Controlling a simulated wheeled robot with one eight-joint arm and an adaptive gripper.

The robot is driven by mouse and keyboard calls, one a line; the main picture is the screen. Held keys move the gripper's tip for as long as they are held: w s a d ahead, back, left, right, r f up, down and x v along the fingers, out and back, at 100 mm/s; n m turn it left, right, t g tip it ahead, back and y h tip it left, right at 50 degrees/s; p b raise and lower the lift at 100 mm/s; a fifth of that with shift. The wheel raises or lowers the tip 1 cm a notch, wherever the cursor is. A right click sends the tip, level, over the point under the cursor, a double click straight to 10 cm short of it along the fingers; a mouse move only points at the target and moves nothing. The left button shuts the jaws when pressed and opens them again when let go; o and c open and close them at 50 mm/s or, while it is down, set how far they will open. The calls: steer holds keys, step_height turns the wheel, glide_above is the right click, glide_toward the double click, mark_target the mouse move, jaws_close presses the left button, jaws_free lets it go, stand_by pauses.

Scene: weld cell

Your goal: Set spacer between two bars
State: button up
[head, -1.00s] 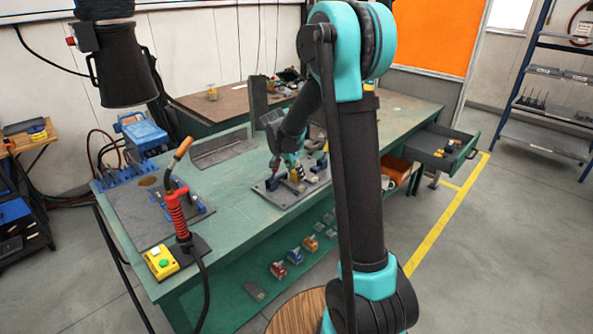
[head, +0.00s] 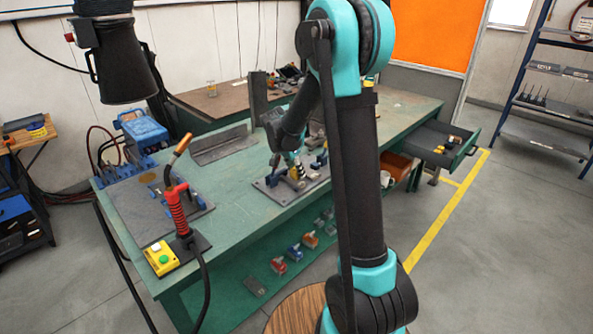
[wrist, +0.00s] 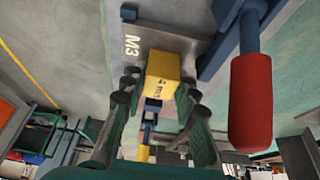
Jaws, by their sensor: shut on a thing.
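In the wrist view a yellow block (wrist: 162,76) with small dark print, which looks like the spacer, sits between the fingers of my gripper (wrist: 159,88). My gripper is shut on it. A grey plate marked M3 (wrist: 165,42) lies beyond the block; I cannot tell whether they touch. In the head view my gripper (head: 297,168) is low over the fixture plate (head: 277,197) on the green bench. I cannot pick out the two bars for certain in either view.
A clamp handle with a red grip (wrist: 250,100) stands close to the right of my gripper in the wrist view, by a blue fixture part (wrist: 221,38). On the bench (head: 233,190), a torch with a red handle (head: 177,212) stands left. An open drawer (head: 440,150) juts out right.

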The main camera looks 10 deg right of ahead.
steer(key=o, duration=1.2)
steer(key=v, duration=1.2)
steer(key=shift+d, duration=0.1)
steer(key=s+d+f+n+y, duration=0.2)
steer(key=s+f+n, duration=0.3)
steer(key=s, duration=0.8)
steer(key=s+d+f+n+t+y, duration=0.1)
steer(key=s+d+f+n, duration=0.4)
steer(key=s, duration=0.9)
step_height(320, 180, down, 2)
steer(key=shift+s+d+f+n+y, duration=0.15)
steer(key=shift+s+d+n+y, duration=0.2)
steer(key=shift+n+y, duration=0.05)
